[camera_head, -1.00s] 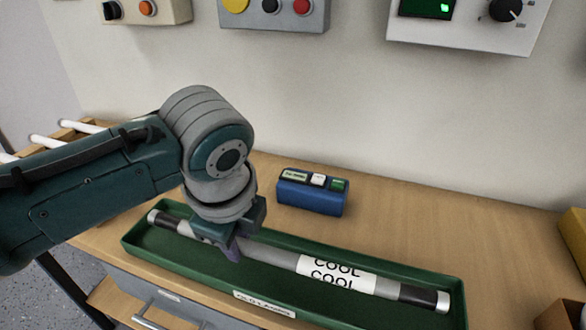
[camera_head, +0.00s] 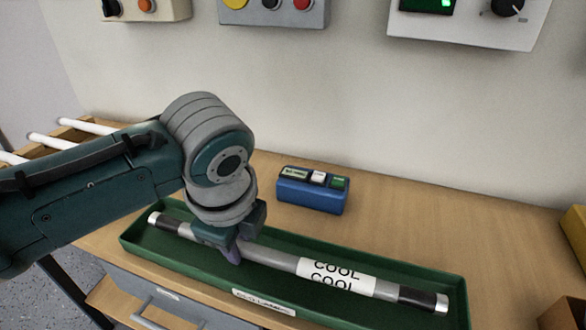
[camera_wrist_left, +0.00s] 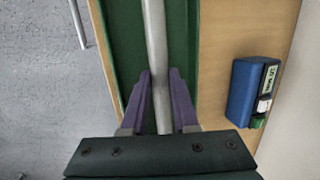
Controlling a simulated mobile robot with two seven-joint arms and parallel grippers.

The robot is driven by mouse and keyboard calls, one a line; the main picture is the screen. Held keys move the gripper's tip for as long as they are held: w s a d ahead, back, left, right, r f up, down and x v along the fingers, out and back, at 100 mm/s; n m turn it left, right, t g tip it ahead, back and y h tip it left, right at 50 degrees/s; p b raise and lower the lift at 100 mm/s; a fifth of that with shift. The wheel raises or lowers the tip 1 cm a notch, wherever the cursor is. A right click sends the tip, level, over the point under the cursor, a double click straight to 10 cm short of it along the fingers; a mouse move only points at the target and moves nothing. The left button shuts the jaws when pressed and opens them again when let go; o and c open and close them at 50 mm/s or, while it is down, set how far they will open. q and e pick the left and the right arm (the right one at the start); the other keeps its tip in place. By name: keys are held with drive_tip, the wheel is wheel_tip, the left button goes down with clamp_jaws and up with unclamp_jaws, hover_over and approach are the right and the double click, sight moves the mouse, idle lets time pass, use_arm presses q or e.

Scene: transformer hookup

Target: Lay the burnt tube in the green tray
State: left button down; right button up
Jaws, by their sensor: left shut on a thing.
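The burnt tube (camera_head: 282,257) is long and grey with blackened ends, metal caps and a white label reading "COOL". It lies lengthwise within the outline of the long green tray (camera_head: 457,318); I cannot tell whether it touches the floor. My left gripper (camera_head: 232,254) is shut on the tube left of its middle, from above. In the left wrist view, the tube (camera_wrist_left: 155,40) runs between the purple fingers (camera_wrist_left: 160,95), above the green tray (camera_wrist_left: 178,40). The fingers hide a short part of the tube. My right gripper is out of view.
A blue box (camera_head: 312,190) with small labelled parts on top stands behind the tray. White tubes (camera_head: 87,126) lie in a wooden rack at the left. Yellow (camera_head: 575,232) and brown boxes sit at the right edge. Control panels hang on the wall.

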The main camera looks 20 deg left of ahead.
use_arm(q)
drive_tip(key=shift+f, duration=0.45)
drive_tip(key=c, duration=0.6)
unclamp_jaws()
